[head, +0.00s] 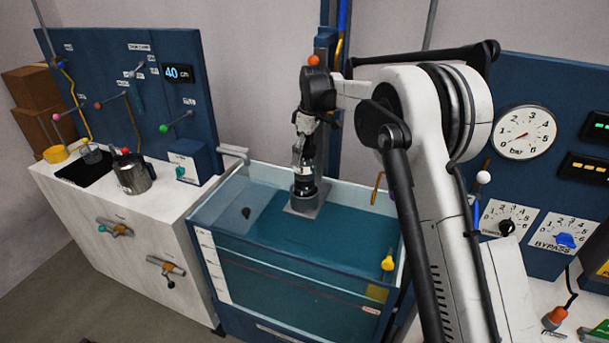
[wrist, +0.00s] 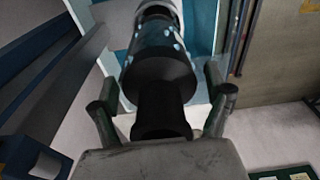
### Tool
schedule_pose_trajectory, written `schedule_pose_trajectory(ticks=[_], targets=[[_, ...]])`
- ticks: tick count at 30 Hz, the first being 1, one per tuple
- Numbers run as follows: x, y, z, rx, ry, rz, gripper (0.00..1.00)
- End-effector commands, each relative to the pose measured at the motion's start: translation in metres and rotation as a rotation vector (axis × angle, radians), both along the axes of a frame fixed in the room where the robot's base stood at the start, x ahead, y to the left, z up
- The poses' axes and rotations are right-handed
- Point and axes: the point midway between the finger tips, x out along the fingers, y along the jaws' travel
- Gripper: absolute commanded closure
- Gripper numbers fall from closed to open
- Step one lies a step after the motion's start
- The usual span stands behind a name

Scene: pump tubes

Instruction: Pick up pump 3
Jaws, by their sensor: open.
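A dark cylindrical pump (head: 304,168) with a clear, shiny section stands upright on a grey block (head: 306,203) at the back of the water tank. No number is readable on it, so I cannot tell if it is pump 3. My gripper (head: 307,122) is at the pump's top end, pointing down. In the wrist view, the pump (wrist: 158,62) lies between the fingers, its narrow black neck nearest the palm. My gripper (wrist: 163,104) is open, with a finger on each side and gaps visible beside the neck.
The glass-walled tank (head: 207,238) holds teal water. A yellow-handled part (head: 388,262) is at its right side. A white counter (head: 75,203) with a metal jug (head: 133,174) stands left. A blue gauge panel (head: 552,85) stands right, behind my arm.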

Motion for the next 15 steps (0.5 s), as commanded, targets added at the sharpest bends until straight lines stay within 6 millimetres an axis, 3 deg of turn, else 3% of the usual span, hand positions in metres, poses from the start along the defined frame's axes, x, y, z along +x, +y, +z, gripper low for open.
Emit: schedule_pose_trajectory(ticks=[5,15], targets=[[0.0,0.0,-0.0001,0.0,0.0,0.0,0.19],[0.0,-0.0001,0.0002,0.0,0.0,0.0,0.65]])
